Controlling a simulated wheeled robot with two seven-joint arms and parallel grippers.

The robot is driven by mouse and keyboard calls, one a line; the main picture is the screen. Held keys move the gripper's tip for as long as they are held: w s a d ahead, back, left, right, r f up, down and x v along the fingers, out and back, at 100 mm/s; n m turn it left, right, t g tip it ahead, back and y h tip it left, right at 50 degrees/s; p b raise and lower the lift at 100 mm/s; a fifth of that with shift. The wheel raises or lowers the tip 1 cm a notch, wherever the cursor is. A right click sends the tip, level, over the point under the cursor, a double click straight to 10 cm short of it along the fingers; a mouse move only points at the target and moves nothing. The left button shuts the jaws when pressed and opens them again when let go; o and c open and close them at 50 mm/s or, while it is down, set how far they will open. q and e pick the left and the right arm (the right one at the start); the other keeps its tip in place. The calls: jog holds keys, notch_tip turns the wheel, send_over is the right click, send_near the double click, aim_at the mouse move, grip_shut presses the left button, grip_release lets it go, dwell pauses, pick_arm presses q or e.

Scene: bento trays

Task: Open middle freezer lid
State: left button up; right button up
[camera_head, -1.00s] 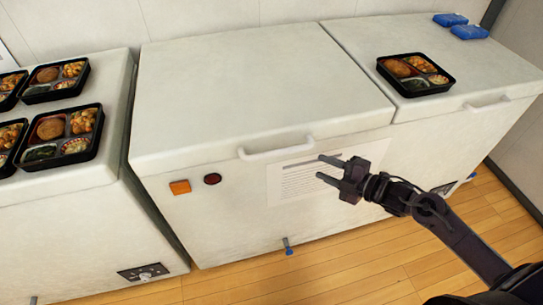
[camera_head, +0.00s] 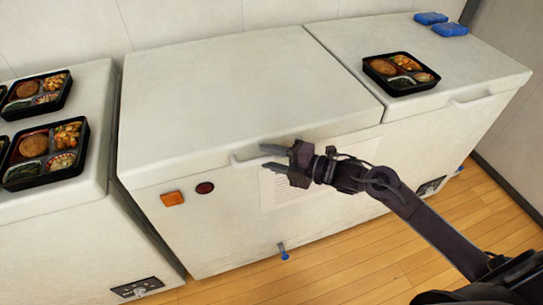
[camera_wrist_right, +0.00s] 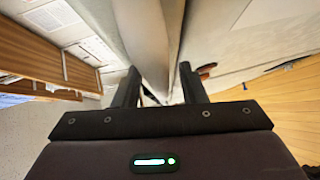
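The middle freezer (camera_head: 230,235) is white, and its lid (camera_head: 235,90) lies flat and shut. The lid's pale bar handle (camera_head: 242,161) is on the front edge, its right part hidden behind my right gripper. My right gripper (camera_head: 272,158) is open at the handle, one finger higher than the other. In the right wrist view, its two dark fingers (camera_wrist_right: 158,88) stand apart, with a pale edge or bar between them. I cannot tell whether they touch the handle. My left gripper is not in view.
A bento tray (camera_head: 388,83) and blue packs (camera_head: 449,29) sit on the right freezer (camera_head: 420,110). Several bento trays (camera_head: 20,182) sit on the left freezer (camera_head: 100,110). The middle lid's top is clear. An orange square (camera_head: 172,198) and a dark red button (camera_head: 205,188) are on the front.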

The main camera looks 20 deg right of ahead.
jog(key=shift+c, duration=0.4)
grip_shut()
jog(key=shift+r, duration=0.1)
